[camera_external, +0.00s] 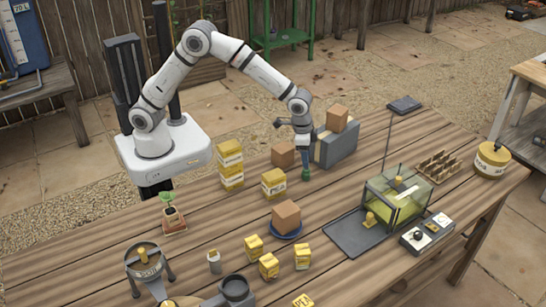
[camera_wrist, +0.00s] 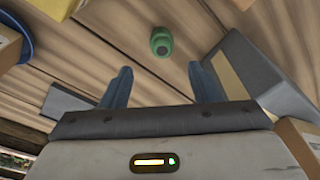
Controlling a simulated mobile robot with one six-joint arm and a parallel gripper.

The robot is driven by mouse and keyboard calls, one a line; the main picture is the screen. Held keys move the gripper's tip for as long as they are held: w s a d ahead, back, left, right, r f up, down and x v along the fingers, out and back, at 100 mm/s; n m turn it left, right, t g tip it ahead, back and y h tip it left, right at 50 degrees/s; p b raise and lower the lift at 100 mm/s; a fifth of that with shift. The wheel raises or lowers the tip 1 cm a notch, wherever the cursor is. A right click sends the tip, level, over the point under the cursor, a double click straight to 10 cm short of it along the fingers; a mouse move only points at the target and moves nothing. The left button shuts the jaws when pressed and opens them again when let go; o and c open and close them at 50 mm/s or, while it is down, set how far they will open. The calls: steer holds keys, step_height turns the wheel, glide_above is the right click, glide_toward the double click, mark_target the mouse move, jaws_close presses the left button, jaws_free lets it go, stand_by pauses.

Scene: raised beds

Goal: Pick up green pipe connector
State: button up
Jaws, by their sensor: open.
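The green pipe connector (camera_external: 306,175) is a small, dark green piece on the wooden table, directly below my gripper (camera_external: 304,162) in the external view. In the wrist view the connector (camera_wrist: 161,43) is a short, round green piece seen nearly end-on, just beyond and between my two bluish-grey fingers (camera_wrist: 158,80). The fingers are spread apart with nothing between them, and I see no contact with the connector. The gripper points down at the table. The exact height gap is hard to judge.
A grey block (camera_external: 334,148) with a cardboard box (camera_external: 337,118) on top stands close right of my gripper. Another cardboard box (camera_external: 283,155) is close left, and a yellow box (camera_external: 273,183) is farther left. A blue plate (camera_external: 287,236) holds a cardboard box.

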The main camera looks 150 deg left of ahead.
mark_target(306, 171)
steer(key=shift+a+f, duration=0.25)
steer(key=shift+f, duration=0.2)
step_height(306, 171, down, 6)
steer(key=shift+d+f+p, duration=0.1)
steer(key=shift+p, duration=0.5)
steer(key=shift+f, duration=0.55)
steer(key=c, duration=1)
